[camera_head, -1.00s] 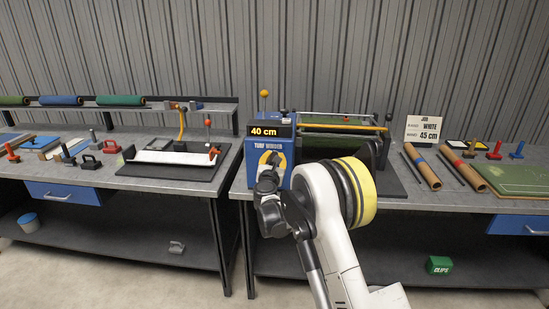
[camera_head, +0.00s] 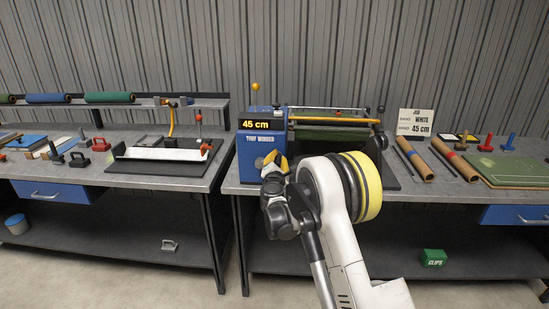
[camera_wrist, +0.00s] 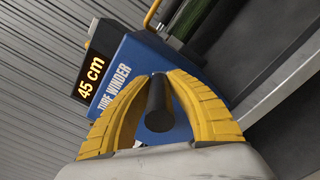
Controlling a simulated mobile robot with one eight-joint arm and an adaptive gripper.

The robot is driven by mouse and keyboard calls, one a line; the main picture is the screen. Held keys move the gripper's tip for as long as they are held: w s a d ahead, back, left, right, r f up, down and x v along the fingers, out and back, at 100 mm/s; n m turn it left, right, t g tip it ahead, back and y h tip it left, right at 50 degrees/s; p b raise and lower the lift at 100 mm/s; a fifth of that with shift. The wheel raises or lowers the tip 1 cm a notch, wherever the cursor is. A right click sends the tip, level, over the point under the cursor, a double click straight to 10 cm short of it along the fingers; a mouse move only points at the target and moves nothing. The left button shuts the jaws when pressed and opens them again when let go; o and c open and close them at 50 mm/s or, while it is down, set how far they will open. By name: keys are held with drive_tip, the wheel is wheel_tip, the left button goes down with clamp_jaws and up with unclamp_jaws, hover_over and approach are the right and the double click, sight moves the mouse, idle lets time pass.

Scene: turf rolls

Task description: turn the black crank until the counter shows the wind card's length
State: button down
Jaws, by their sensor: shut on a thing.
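The blue turf winder (camera_head: 250,167) stands on the bench. Its counter (camera_head: 262,123) reads 45 cm, and the counter shows the same in the wrist view (camera_wrist: 91,76). The job card (camera_head: 416,122) reads WHITE and wind 45 cm. My gripper (camera_wrist: 159,95) is at the front of the winder, its yellow fingers closed around the black crank handle (camera_wrist: 159,113). In the head view my arm hides most of the crank. Green turf (camera_head: 330,133) lies in the winder behind my arm.
Cardboard tubes (camera_head: 414,160) and a green board (camera_head: 512,167) lie to the right. A white strip in a black tray (camera_head: 120,168) lies on the left bench. A green clips box (camera_head: 433,257) is on the lower shelf.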

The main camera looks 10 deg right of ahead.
drive_tip(key=shift+d+f+m, duration=0.1)
drive_tip(key=shift+f+m, duration=0.2)
drive_tip(key=shift+s+d+f+b, duration=0.15)
drive_tip(key=shift+d+f+b, duration=0.1)
drive_tip(key=shift+f+b, duration=0.15)
drive_tip(key=c, duration=1.2)
unclamp_jaws()
drive_tip(key=shift+a+f, duration=0.1)
drive_tip(key=v, duration=1.2)
